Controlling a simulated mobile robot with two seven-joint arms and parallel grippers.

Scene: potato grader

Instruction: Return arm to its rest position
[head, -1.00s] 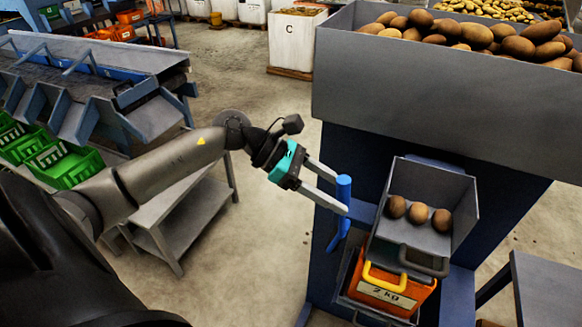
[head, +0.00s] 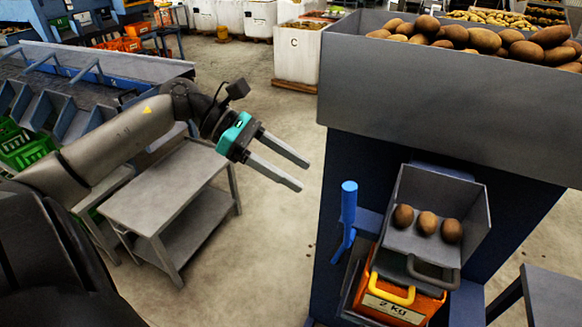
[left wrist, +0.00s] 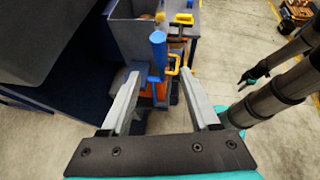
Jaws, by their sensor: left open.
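My left gripper (head: 304,175) is open and empty, held in the air left of the blue machine. Its two pale fingers are spread, and they also show in the left wrist view (left wrist: 160,74). The upright blue lever (head: 348,205) on the machine stands apart from the fingers, to their right in the head view. In the left wrist view the lever (left wrist: 158,52) appears beyond the fingertips. My right gripper (left wrist: 246,80) shows small and dark at the right of the left wrist view; its jaws are not clear.
A grey tray (head: 474,212) with three potatoes sits above an orange crate (head: 420,307) labelled 2 kg. A large grey hopper (head: 440,105) holds many potatoes. A grey side table (head: 165,190) stands below my left arm. Open floor (head: 265,240) lies between table and machine.

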